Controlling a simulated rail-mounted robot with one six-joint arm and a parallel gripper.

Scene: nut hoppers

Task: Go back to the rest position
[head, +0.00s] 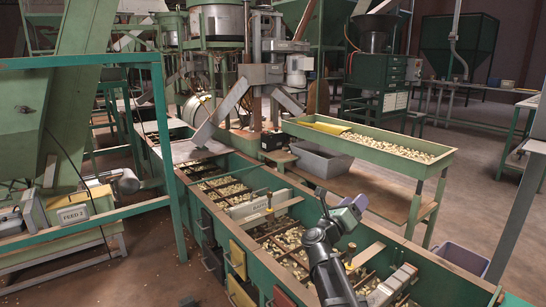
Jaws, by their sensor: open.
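My gripper (353,205) shows at the end of my dark arm, in the lower right middle of the head view. It is open, and I see nothing held in it. It is above the long green hopper trough (216,223), apart from the nuts as far as I can tell. My arm hides part of the trough and its compartments. The fingertips are small and partly unclear in this view.
The trough holds several compartments of nuts with a white label plate (250,207). A green-framed feeder with a "FEED 2" box (73,214) stands left. Floor is open lower left.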

